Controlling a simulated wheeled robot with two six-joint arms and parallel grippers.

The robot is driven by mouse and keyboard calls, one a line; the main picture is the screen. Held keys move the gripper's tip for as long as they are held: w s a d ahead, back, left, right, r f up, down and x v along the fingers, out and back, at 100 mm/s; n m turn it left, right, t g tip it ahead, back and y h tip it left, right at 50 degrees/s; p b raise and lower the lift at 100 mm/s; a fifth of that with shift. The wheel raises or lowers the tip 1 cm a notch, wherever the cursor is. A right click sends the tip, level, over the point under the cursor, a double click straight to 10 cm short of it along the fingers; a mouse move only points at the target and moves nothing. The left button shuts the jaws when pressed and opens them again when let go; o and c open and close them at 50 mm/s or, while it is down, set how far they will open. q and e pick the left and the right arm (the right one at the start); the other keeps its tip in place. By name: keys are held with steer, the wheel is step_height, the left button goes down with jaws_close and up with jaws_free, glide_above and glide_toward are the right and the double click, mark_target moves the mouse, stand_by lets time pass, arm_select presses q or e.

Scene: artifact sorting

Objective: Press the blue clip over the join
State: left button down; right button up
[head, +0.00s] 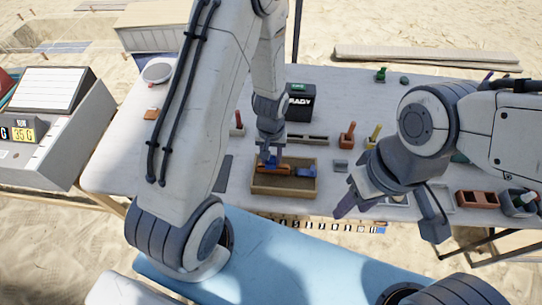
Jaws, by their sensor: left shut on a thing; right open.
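A shallow wooden tray (286,191) lies near the front middle of the white table. In it are orange-brown pieces (284,171) with a blue piece (306,171) at their right end. My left gripper (271,161) reaches straight down over the tray's left part. It is shut on a small blue thing at the orange piece, which looks like the blue clip; the fingers hide much of it. I cannot tell whether the clip is fully seated over the join. My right gripper (392,222) is open and empty, to the right of the tray over the table's front edge.
A black box (300,104) marked READY stands behind the tray. A brown divided box (477,199) sits at far right. A scale-like device (40,135) stands left.

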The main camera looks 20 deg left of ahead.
arm_select(q)
steer(key=shift+f+b, duration=0.3)
steer(key=shift+f, duration=0.15)
steer(key=shift+c, duration=1.9)
jaws_free()
steer(key=shift+r, duration=0.1)
step_height(320, 180, up, 10)
steer(key=shift+r, duration=0.2)
steer(key=s+d+r+m, duration=0.5)
steer(key=s+d+r, duration=0.1)
steer(key=s, duration=0.3)
steer(key=s+d+r+m+h, duration=0.1)
steer(key=s+d+r+m, duration=0.4)
steer(key=s, duration=0.4)
steer(key=shift+d+r+m, duration=0.3)
steer(key=shift+d+r, duration=0.4)
